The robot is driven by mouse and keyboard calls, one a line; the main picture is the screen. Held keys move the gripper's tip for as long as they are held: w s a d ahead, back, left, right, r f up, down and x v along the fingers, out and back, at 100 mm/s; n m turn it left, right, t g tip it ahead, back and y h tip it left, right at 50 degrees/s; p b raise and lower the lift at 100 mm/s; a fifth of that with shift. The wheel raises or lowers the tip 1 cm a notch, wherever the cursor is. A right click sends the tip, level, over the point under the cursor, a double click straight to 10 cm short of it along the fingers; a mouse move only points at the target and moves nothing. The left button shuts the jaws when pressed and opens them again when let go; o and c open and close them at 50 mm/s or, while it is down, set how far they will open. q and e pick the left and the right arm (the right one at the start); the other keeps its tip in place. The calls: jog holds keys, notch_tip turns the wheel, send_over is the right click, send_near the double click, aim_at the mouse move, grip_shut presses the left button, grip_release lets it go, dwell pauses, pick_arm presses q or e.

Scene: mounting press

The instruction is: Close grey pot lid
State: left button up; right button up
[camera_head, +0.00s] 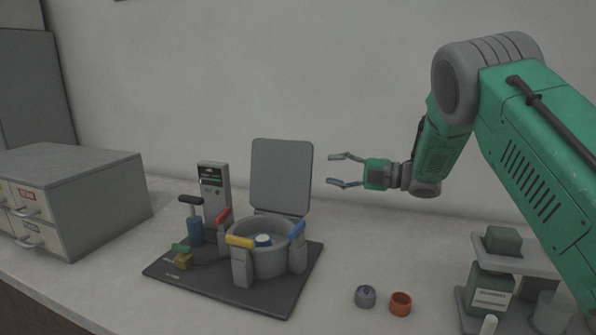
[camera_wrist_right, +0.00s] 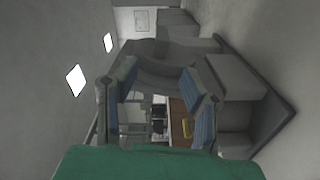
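The grey pot lid (camera_head: 281,177) is a flat, rounded square panel standing upright at the back of the grey pot (camera_head: 271,264). The pot is open at the top, and a blue and white round piece (camera_head: 263,240) shows inside it. My right gripper (camera_head: 331,170) is open and empty, just right of the lid and apart from it, with its fingers pointing left. Its two fingers also show in the right wrist view (camera_wrist_right: 158,88), spread with nothing between them. My left gripper is in neither view.
The pot stands on a dark base plate (camera_head: 225,297) with yellow, red and blue handles and a control panel (camera_head: 214,190). A drawer cabinet (camera_head: 75,185) is at left. A grey cup (camera_head: 365,297) and an orange cup (camera_head: 400,304) lie right of the plate; bottles stand farther right.

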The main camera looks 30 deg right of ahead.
aim_at(284, 165)
jog(key=w+a, duration=0.1)
jog(key=a, duration=0.1)
jog(key=w+a, duration=0.3)
jog(key=a, duration=0.1)
jog(key=shift+w+a+r, duration=0.3)
jog(key=w+d+f, duration=0.3)
jog(key=w, duration=0.2)
jog(key=a+r, duration=0.1)
jog(key=a, duration=0.3)
jog(key=a+r, duration=0.1)
jog(key=a, duration=0.1)
jog(key=shift+s+r+b, duration=0.1)
jog(key=shift+r+b, duration=0.2)
jog(key=shift+r, duration=0.05)
jog(key=shift+d+f, duration=0.1)
jog(key=shift+d, duration=0.25)
jog(key=c, duration=0.6)
jog(key=shift+d+f, duration=0.3)
jog(key=shift+d, duration=0.3)
grip_shut()
jog(key=shift+w, duration=0.2)
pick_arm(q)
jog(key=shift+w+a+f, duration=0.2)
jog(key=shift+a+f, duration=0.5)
pick_arm(e)
jog(key=shift+d, duration=0.25)
